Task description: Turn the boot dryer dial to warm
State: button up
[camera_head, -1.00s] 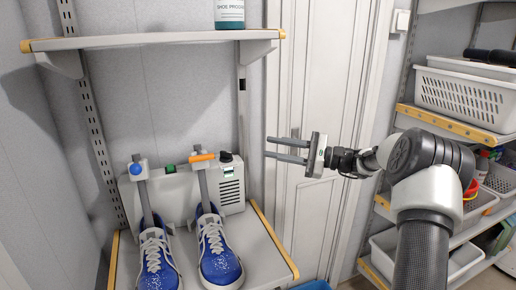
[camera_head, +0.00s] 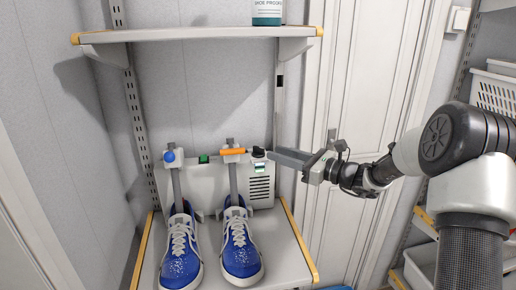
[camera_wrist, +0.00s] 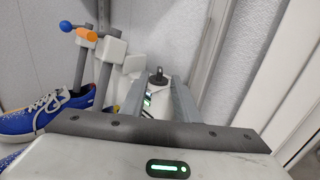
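The boot dryer (camera_head: 262,190) is a white box with a vented right end on the lower shelf. Its black dial (camera_head: 258,152) stands on the top right corner, to the right of the orange lever. My gripper (camera_head: 274,156) points left at the dial, with the fingertips close beside it. In the wrist view the dial (camera_wrist: 158,76) shows between and just beyond the two open fingers (camera_wrist: 159,86). I cannot tell whether a finger touches it. A small green part (camera_wrist: 147,100) of the dryer shows beside the left finger. The dial's markings are not readable.
Two blue shoes (camera_head: 181,255) (camera_head: 240,250) hang on or stand below the dryer's tubes on the lower shelf. A blue knob (camera_head: 169,156) and orange lever (camera_head: 233,152) top the tubes. A white door (camera_head: 355,90) is behind my arm.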

aim_at(264, 149)
jog(key=x, duration=0.8)
jog(key=shift+w+a+f, duration=0.1)
jog(key=shift+w+a, duration=0.05)
jog(key=shift+a, duration=0.1)
grip_shut()
